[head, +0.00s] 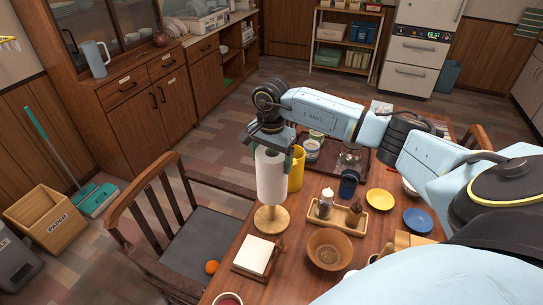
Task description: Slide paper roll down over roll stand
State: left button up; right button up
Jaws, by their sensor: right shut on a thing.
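The white paper roll (271,181) hangs upright from my right gripper (270,147), which is shut on its upper end. The wooden roll stand (271,219) has a round base on the table. The roll is directly above that base in the picture, with its lower end close to it and a short part of the post showing between them. Whether the post is inside the roll's core is hidden. My left gripper is not in view.
A napkin holder (258,256) stands in front of the stand, and a brown bowl (328,249) lies to the right. A yellow pitcher (296,170) is close behind the roll. A condiment tray (337,222) is to the right. A chair (180,225) stands left of the table (229,272).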

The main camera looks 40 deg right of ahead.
jog(key=shift+f+b, duration=3.45)
jog(key=shift+f, duration=1.1)
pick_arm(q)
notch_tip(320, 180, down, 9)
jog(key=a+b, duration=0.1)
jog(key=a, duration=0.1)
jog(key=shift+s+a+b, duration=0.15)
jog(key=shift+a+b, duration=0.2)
pick_arm(e)
notch_tip(320, 180, down, 2)
jog(key=shift+f, duration=0.1)
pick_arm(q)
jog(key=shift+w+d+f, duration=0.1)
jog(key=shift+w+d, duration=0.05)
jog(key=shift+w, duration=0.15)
pick_arm(e)
jog(key=shift+f, duration=0.2)
pick_arm(q)
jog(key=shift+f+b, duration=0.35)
jog(key=shift+b, duration=0.15)
pick_arm(e)
jog(key=shift+f, duration=0.4)
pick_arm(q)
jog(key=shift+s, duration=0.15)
pick_arm(e)
jog(key=o, duration=1.2)
jog(key=shift+o, duration=0.2)
